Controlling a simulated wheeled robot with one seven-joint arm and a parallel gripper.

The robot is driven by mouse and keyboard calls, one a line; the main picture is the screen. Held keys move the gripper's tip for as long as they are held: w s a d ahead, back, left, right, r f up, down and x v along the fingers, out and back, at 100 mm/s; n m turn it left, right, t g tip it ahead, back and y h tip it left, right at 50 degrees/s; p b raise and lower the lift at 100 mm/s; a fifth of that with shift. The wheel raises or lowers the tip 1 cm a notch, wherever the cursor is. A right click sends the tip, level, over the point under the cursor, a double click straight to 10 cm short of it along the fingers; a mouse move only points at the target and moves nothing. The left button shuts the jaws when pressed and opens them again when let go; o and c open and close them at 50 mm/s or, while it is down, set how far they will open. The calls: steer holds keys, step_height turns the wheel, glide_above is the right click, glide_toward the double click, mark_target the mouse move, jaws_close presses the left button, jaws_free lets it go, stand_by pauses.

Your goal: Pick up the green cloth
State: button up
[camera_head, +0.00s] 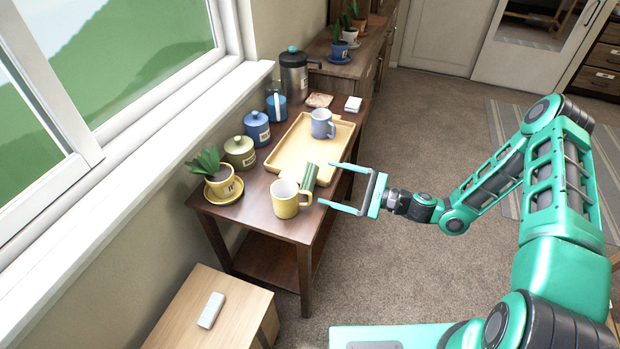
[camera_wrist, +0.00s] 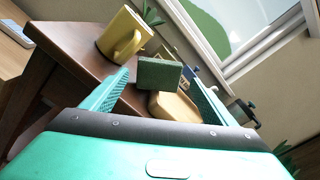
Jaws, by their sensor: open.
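The green cloth (camera_head: 309,176) looks like a small folded block at the right edge of the side table, between the yellow mug (camera_head: 286,198) and the tray (camera_head: 324,139). In the wrist view the cloth (camera_wrist: 160,75) shows ahead of and between my two fingertips. My gripper (camera_head: 327,184) is open and empty, its fingers pointing left at the table's edge, with the cloth just past the tips. The wrist view shows the open fingers (camera_wrist: 155,78) on both sides. I cannot tell whether the cloth touches the tray.
The yellow mug stands close to the near finger; it also shows in the wrist view (camera_wrist: 123,35). A blue-grey mug (camera_head: 322,123) stands on the tray. A potted plant (camera_head: 217,178) and canisters (camera_head: 240,152) line the window side. Open floor (camera_head: 400,250) lies right of the table.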

mark_target(313, 178)
steer(key=shift+x, duration=2.7)
steer(key=shift+s+r, duration=0.1)
steer(key=shift+c, duration=0.6)
steer(key=c, duration=0.8)
steer(key=shift+o, duration=0.2)
